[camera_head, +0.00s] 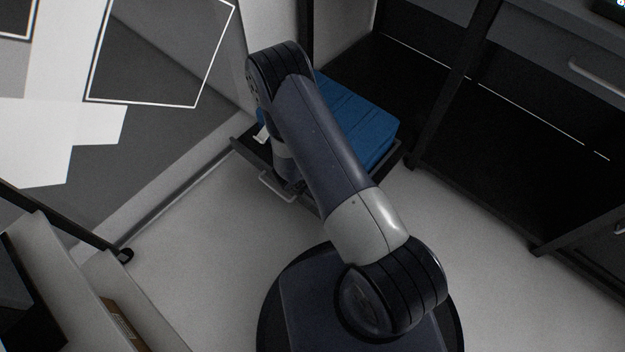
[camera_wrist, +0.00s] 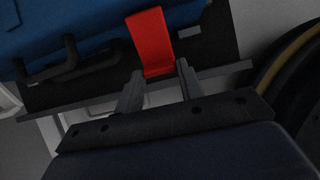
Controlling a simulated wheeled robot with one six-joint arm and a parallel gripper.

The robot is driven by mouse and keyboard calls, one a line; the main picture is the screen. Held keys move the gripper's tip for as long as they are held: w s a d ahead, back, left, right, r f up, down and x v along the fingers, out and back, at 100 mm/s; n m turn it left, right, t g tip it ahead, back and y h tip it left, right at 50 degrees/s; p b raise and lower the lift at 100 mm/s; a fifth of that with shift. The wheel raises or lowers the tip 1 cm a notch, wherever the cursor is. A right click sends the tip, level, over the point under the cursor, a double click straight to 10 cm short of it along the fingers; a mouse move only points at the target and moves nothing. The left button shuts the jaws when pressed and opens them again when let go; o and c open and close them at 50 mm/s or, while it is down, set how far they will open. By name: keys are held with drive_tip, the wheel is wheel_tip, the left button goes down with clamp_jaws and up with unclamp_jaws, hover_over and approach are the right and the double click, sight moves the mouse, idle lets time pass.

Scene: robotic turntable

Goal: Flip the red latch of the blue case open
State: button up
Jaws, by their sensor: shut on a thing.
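The blue case (camera_head: 352,112) lies on a dark shelf or cart top in the head view, partly hidden behind my arm. In the wrist view the case (camera_wrist: 85,18) fills the upper left, with its black handle (camera_wrist: 55,68) on the side facing me. The red latch (camera_wrist: 150,42) is a bright strip on this side, at upper centre. My gripper (camera_wrist: 160,80) is at the lower end of the latch, with one finger on each side, shut on it. The latch does not show in the head view.
The case stands on a dark cart (camera_head: 240,150) with a light handle (camera_head: 278,188) at its front. A black shelf unit (camera_head: 480,130) stands to the right. A wall with white panels (camera_head: 60,130) is at left. Light floor (camera_head: 200,260) is free at lower left.

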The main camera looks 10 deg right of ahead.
drive_tip(key=p, duration=0.2)
drive_tip(key=r+g+y+p, duration=0.1)
drive_tip(key=shift+d+r+y+p, duration=0.15)
drive_tip(key=shift+r+y+p, duration=0.1)
drive_tip(key=shift+y+p, duration=0.1)
drive_tip(key=shift+w+g+y+p, duration=0.1)
drive_tip(key=shift+g+y+p, duration=0.25)
drive_tip(key=shift+p, duration=0.4)
drive_tip(key=o, duration=1)
drive_tip(key=shift+r, duration=0.15)
drive_tip(key=p+v, duration=0.3)
drive_tip(key=v, duration=0.7)
drive_tip(key=shift+r, duration=0.3)
